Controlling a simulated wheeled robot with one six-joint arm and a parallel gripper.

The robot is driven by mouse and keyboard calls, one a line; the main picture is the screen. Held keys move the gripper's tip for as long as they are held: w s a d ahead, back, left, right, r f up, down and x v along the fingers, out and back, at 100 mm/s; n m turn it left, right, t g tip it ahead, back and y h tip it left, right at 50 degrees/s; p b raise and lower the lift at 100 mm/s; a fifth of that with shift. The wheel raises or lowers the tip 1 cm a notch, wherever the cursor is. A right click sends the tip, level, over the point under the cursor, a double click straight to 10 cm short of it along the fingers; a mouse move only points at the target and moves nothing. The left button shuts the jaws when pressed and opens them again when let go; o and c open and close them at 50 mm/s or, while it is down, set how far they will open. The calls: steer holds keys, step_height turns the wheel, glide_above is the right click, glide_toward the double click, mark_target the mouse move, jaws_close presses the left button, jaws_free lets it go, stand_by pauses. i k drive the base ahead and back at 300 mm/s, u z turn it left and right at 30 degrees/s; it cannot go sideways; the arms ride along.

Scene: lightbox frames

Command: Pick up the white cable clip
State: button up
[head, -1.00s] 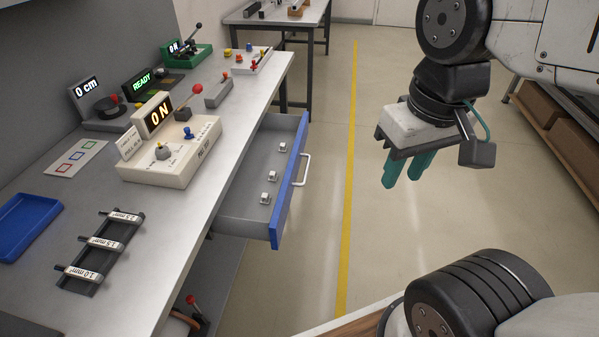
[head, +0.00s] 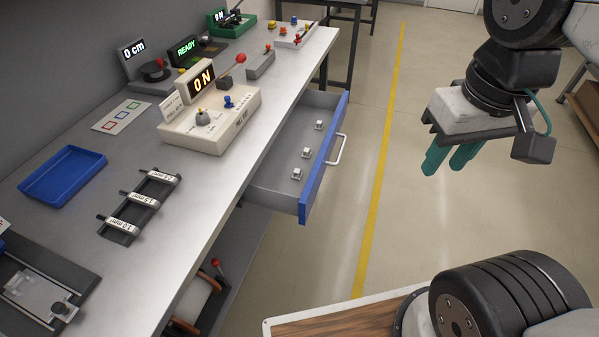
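Several small white clips lie in an open drawer with a blue front (head: 325,165). They sit in a row: a far clip (head: 319,125), a middle clip (head: 306,153) and a near clip (head: 296,174). They look alike, and I cannot tell their details at this size. My gripper (head: 450,160) hangs over the floor at the right, well away from the drawer. Its two teal fingers point down, with a narrow gap between them and nothing seen in it.
The workbench (head: 200,210) carries a blue tray (head: 63,174), a black rack (head: 118,238) with labelled pieces, and a white box (head: 210,130) with an ON display. The drawer's handle (head: 338,150) juts over the floor. The floor between drawer and gripper is clear.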

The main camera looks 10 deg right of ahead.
mark_target(297, 175)
steer(key=u, duration=0.45)
steer(key=k, duration=1.1)
steer(key=z, duration=0.7)
steer(key=i, duration=1.65)
steer(key=u, duration=0.5)
